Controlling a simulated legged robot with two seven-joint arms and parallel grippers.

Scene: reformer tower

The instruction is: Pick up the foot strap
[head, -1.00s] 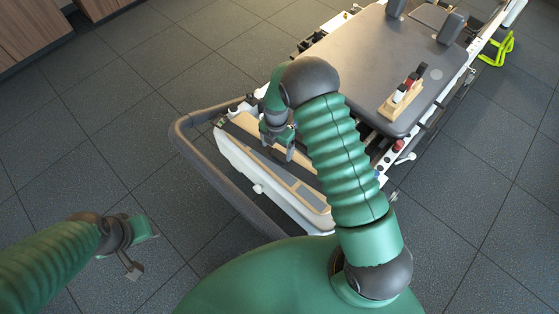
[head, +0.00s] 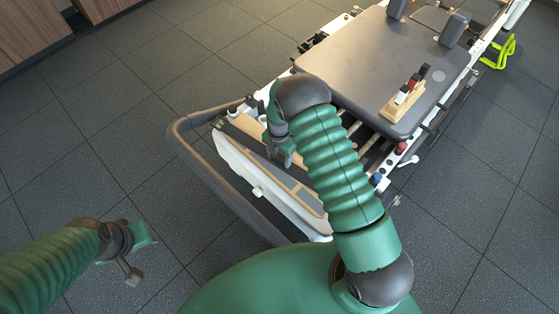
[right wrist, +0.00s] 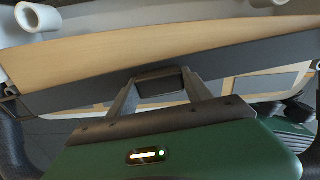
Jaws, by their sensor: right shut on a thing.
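My right gripper (head: 284,158) is over the near end of the reformer, at the wooden footboard inside the curved dark rail. In the right wrist view, the fingers of this gripper (right wrist: 160,92) close from both sides on a dark block-like piece (right wrist: 160,78), which I take for the foot strap. A long dark grey band runs behind it, along the wooden board (right wrist: 110,50). In the head view the piece is too small and too hidden by the gripper to make out. My left gripper (head: 138,256) hangs above the floor at lower left, away from the reformer; its jaw gap is unclear.
The curved dark rail (head: 185,147) encloses the reformer's near end. The padded carriage (head: 365,58) lies behind my right arm, with a small wooden holder (head: 402,107) on it. A green-yellow frame (head: 508,50) stands at far right. Floor at left is clear.

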